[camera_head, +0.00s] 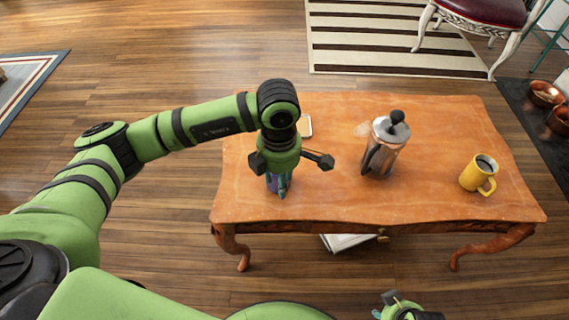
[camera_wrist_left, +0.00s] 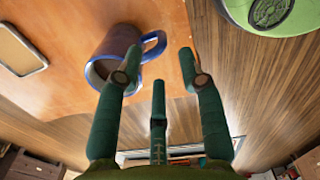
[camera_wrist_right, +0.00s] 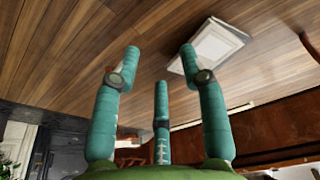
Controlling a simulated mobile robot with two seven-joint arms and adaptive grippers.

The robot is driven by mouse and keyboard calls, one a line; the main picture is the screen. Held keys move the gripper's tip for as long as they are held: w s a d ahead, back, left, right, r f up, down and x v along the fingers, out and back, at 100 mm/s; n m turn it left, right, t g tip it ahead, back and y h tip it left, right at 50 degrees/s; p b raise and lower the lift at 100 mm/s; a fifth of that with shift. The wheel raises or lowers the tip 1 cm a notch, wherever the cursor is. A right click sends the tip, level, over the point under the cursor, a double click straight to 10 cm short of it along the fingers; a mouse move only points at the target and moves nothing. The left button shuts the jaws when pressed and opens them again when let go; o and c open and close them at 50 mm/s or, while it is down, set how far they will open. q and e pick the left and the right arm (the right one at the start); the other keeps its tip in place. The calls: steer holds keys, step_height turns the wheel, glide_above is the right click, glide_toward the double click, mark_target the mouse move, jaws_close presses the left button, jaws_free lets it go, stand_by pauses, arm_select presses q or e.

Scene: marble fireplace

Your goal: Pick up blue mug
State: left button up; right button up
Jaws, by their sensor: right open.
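The blue mug (camera_wrist_left: 118,45) stands on the orange wooden table (camera_wrist_left: 168,20) in the left wrist view, its handle (camera_wrist_left: 155,43) pointing towards the space between my left fingertips. My left gripper (camera_wrist_left: 160,62) is open, and one finger overlaps the mug's near side; I cannot tell whether it touches. In the head view my left gripper (camera_head: 279,187) points down at the table's left front part and hides most of the mug. My right gripper (camera_head: 384,306) is at the bottom edge of the head view, in front of the table. In the right wrist view it (camera_wrist_right: 160,55) is open and empty.
A French press (camera_head: 383,145) stands mid-table, right of my left gripper. A yellow mug (camera_head: 478,173) stands at the right end. A small flat framed object (camera_head: 304,126) lies behind my left gripper. A pale flat object (camera_head: 346,242) is below the table.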

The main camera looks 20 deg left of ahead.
mark_target(283, 200)
arm_select(q)
steer(key=shift+s+f, duration=0.2)
steer(key=shift+f, duration=0.55)
steer(key=f, duration=0.3)
steer(key=f+b, duration=0.1)
steer(key=shift+d+f, duration=0.35)
steer(key=shift+f, duration=0.3)
arm_select(e)
steer(key=v, duration=0.3)
steer(key=shift+w+r, duration=0.2)
steer(key=shift+r, duration=0.15)
arm_select(q)
steer(key=shift+w+r, duration=0.1)
jaws_close()
